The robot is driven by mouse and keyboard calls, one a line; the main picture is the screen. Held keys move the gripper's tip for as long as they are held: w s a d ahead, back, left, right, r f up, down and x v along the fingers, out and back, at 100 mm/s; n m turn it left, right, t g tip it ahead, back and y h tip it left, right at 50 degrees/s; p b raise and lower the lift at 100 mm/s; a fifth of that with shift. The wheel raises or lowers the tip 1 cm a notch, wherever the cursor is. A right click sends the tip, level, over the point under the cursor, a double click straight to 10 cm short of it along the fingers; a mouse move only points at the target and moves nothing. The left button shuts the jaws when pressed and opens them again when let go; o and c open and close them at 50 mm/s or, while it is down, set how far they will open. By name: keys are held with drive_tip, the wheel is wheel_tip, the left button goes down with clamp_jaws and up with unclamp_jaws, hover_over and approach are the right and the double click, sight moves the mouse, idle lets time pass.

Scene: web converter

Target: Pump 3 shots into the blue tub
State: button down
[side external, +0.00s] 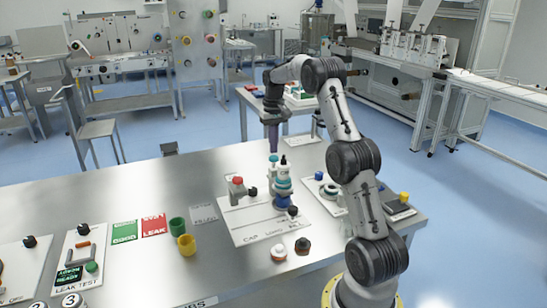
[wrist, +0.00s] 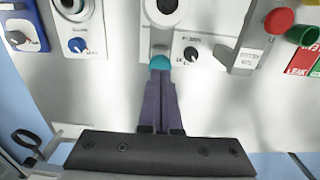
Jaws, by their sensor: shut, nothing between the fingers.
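My gripper (side external: 272,150) points straight down with its fingers together and empty. It also shows in the wrist view (wrist: 160,80). A teal top (side external: 273,158) lies directly under the fingertips; it also shows in the wrist view (wrist: 160,62), partly covered by them. I cannot tell whether they touch it. It stands by a white and teal upright fixture (side external: 282,185) on a white panel (side external: 250,232). A green cup (side external: 177,226) and a yellow cup (side external: 186,244) stand to the left on the steel table.
A red-topped block (side external: 237,187) stands left of the fixture. Black knobs and small capped pieces (side external: 302,246) sit near the panel's front. Green and red cards (side external: 154,225) lie further left. A leak test panel (side external: 78,258) is at the far left. The table's back left is mostly clear.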

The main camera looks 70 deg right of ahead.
sight(274, 157)
drive_tip(key=shift+f, duration=1.95)
drive_tip(key=shift+r, duration=1.95)
drive_tip(key=shift+f, duration=0.8)
